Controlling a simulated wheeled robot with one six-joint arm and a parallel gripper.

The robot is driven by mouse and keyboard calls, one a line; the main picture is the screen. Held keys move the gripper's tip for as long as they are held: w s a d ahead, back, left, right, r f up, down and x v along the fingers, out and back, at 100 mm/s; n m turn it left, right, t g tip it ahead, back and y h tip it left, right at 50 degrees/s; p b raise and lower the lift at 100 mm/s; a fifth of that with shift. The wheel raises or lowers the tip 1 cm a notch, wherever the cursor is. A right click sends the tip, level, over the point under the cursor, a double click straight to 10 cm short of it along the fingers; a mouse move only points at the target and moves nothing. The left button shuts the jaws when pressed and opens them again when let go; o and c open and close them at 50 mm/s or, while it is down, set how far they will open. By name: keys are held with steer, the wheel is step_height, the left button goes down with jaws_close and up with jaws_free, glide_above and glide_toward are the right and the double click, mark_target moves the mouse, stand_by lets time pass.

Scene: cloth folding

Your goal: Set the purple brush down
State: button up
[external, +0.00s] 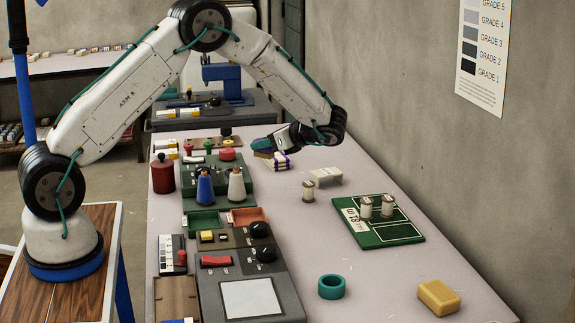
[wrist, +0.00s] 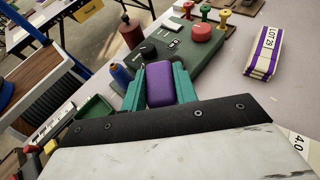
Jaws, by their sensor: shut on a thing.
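The purple brush (wrist: 160,85) is between the two teal fingers of my gripper (wrist: 159,90) in the wrist view, and the fingers are shut on it. Its purple back faces the camera; its underside is hidden there. In the external view my gripper (external: 264,147) is over the far part of the table, beside the wall-side edge of the green panel. The brush is mostly hidden by the fingers there, and I cannot tell how high it is held.
A white bundle with purple bands (wrist: 264,53) lies near my gripper. The green panel (wrist: 185,50) carries knobs and a red button. White spools (external: 308,191) and a green board (external: 379,237) stand nearer. The table (external: 330,240) is clear in the middle.

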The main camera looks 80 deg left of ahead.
steer(key=w+a+r+m+t+y, duration=0.2)
steer(key=w+a+r+m+t, duration=0.2)
steer(key=a+r+m+t, duration=0.15)
steer(key=w+a+r+m+t+y, duration=0.2)
steer(key=w+a+r+m+t, duration=0.2)
steer(key=a, duration=0.3)
steer(key=f, duration=1.8)
steer(key=shift+s+a, duration=0.2)
steer(key=shift+f, duration=2.25)
steer(key=shift+f, duration=0.1)
steer(key=o, duration=1)
steer(key=v, duration=1.2)
steer(key=shift+s, duration=0.1)
